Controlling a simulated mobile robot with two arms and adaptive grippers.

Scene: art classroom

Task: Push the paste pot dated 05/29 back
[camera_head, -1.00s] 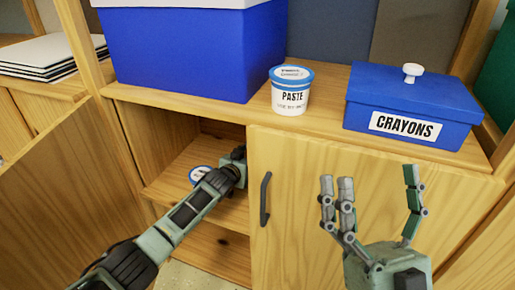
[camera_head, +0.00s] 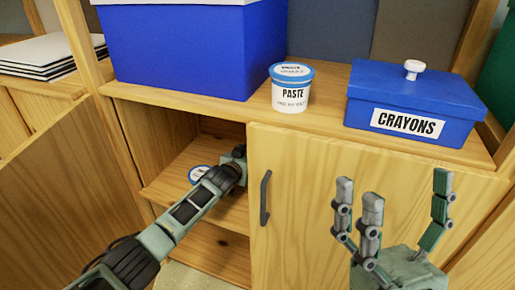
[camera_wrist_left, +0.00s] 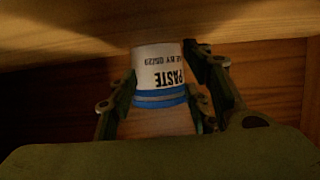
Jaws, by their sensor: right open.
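A white paste pot with a blue rim (camera_wrist_left: 160,75) shows upside down in the left wrist view, its label reading PASTE and a use-by date of 05/29. My left gripper (camera_wrist_left: 165,90) has fingers on both sides of it; whether they press on it is unclear. In the head view the left gripper reaches into the open cupboard and its fingers are hidden. A pot lid (camera_head: 199,175) shows beside my left arm on the cupboard shelf. Another paste pot (camera_head: 291,92) stands on the cupboard top, its date too small to read. My right gripper (camera_head: 400,205) is open and empty before the closed door.
A big blue box (camera_head: 190,50) and a blue crayons box (camera_head: 412,100) stand on the cupboard top (camera_head: 325,125). The left door (camera_head: 65,190) stands open; the right door (camera_head: 350,170) with a dark handle (camera_head: 265,198) is closed. A shelf divides the cupboard.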

